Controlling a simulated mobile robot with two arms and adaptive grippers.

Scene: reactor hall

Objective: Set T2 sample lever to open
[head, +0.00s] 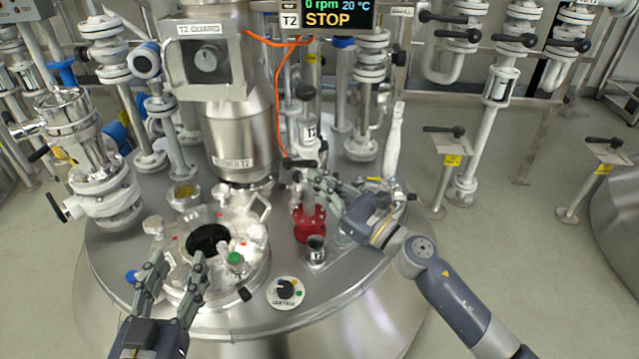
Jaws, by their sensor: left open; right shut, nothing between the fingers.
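The T2 vessel lid (340,285) fills the middle of the head view. A red valve body (309,226) stands on it, right of centre, with a small metal cup (316,250) in front. A black lever (297,163) shows just above and behind the red valve, roughly level. I cannot tell for sure that it is the sample lever. My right gripper (305,177) is shut and empty, with its fingertips close to this lever; contact is unclear. It partly hides the valve's top. My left gripper (176,268) is open and empty over the lid's front left, by the open manhole.
The round manhole (208,239) has clamps around its rim. The T2 guard box (208,62) and an orange cable (279,95) stand behind. Pipes with black levers (452,35) line the back.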

